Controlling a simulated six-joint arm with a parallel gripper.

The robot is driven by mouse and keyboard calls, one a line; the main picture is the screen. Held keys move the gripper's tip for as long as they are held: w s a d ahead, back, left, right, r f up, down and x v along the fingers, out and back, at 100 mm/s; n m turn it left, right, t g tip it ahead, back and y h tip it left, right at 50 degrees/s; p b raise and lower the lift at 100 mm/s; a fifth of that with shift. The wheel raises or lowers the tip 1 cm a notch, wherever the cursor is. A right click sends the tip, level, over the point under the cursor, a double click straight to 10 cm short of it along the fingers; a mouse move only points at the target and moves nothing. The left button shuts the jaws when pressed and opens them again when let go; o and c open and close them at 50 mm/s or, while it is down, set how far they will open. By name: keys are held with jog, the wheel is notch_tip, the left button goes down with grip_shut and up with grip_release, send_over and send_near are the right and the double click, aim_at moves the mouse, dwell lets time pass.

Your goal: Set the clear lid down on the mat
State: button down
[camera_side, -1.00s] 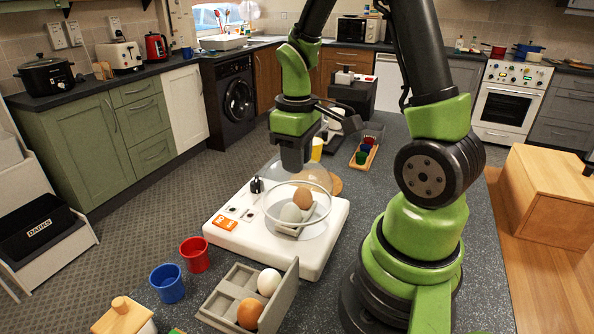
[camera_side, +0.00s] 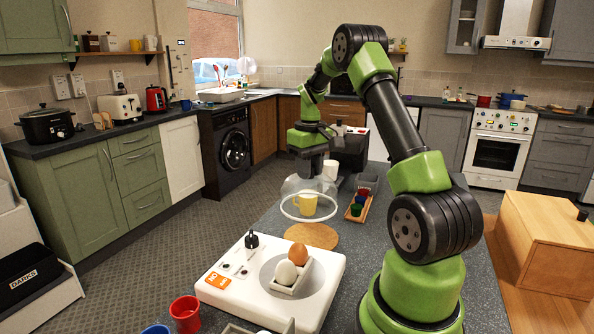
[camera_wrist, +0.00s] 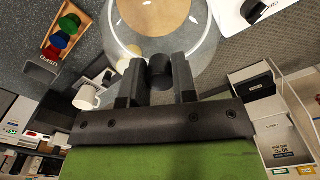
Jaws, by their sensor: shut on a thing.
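The clear lid (camera_side: 297,212) is a transparent dome with a pale rim, and it also shows in the wrist view (camera_wrist: 208,40). My gripper (camera_side: 312,174) is shut on its dark knob (camera_wrist: 158,72). The lid hangs roughly level in the air, rim down. The round cork mat (camera_side: 312,237) lies on the dark counter below, nearer the camera in the side view. In the wrist view the mat (camera_wrist: 152,14) shows through the dome, so the lid is at least partly over it. The exact gap is hard to judge.
A yellow mug (camera_side: 306,205) shows through the lid. A wooden rack with coloured cups (camera_side: 356,209) stands right of it. A red cup (camera_side: 186,313) is in front.

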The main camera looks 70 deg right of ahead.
jog(key=shift+s+d+f, duration=0.15)
jog(key=shift+d+f, duration=0.3)
jog(key=shift+d, duration=0.25)
notch_tip(320, 180, down, 8)
jog(key=shift+r, duration=0.15)
jog(key=shift+f, duration=0.5)
dwell(1.5)
jog(key=shift+c, duration=1.8)
grip_release()
jog(key=shift+r, duration=0.1)
jog(key=shift+r, duration=3.95)
